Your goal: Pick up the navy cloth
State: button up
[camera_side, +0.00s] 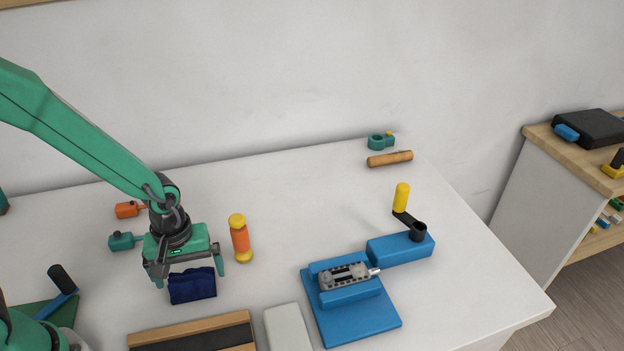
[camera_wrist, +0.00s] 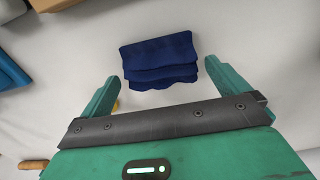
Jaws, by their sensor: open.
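The navy cloth (camera_side: 192,285) lies folded on the white table at the lower left in the side view. In the wrist view the navy cloth (camera_wrist: 160,62) shows its stacked folds, just beyond the fingertips and between their lines. My gripper (camera_side: 190,278) is above and around the cloth in the side view, with its green fingers apart. In the wrist view my gripper (camera_wrist: 161,75) is open and empty, one finger to each side. I cannot tell the exact height of the fingertips over the table.
Orange (camera_side: 127,210) and teal (camera_side: 121,242) small parts lie behind left. A wood-edged black tray (camera_side: 190,335) and a pale block (camera_side: 287,328) lie in front. A blue vise (camera_side: 350,306) stands right.

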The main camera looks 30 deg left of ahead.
jog(key=shift+f, duration=0.7)
jog(key=c, duration=0.9)
